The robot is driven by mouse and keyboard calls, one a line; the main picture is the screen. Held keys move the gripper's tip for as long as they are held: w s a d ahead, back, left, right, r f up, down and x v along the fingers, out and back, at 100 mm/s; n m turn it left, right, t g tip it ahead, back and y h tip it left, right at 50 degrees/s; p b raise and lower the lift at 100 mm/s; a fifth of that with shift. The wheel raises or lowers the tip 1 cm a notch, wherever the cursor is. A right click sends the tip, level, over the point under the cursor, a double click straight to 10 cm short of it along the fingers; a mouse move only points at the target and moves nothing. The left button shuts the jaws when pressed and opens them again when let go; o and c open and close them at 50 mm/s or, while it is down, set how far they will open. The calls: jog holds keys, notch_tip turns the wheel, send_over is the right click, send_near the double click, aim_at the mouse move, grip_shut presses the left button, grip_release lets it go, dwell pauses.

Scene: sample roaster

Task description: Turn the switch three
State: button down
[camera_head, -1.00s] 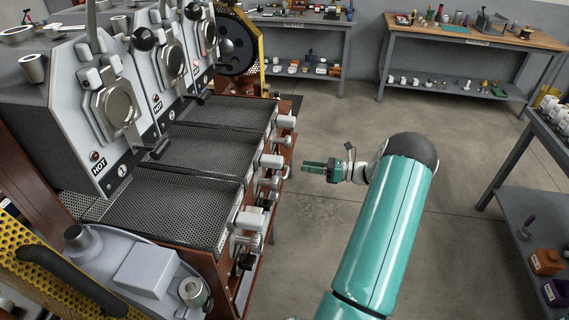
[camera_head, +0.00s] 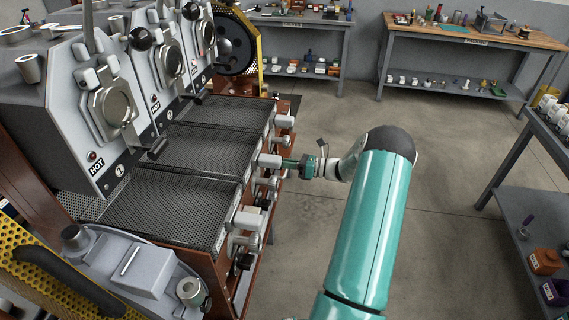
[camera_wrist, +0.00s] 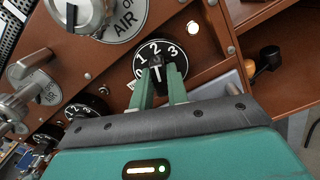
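A round black dial switch (camera_wrist: 155,49) with white numerals 1, 2 and 3 is on the brown panel in the wrist view. Its small knob has a pale pointer mark. My gripper (camera_wrist: 160,78) reaches up to this dial with its two green fingers apart, one on each side of the lower knob area. A gap shows between the fingers; I cannot tell whether they touch the knob. In the head view my gripper (camera_head: 284,163) is at the front edge of the roaster bank (camera_head: 190,150), by the middle tray; the dial is hidden there.
Another black dial (camera_wrist: 85,108) and a metal handle (camera_wrist: 28,100) are at left. Open floor (camera_head: 300,240) lies beside the roasters.

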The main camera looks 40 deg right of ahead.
jog(key=shift+n, duration=0.3)
jog(key=shift+s+a+f+n, duration=0.1)
jog(key=shift+n, duration=4.2)
jog(key=shift+s+a+n, duration=0.1)
jog(key=shift+n, duration=4.2)
jog(key=c, duration=1.4)
grip_release()
jog(key=shift+o, duration=0.2)
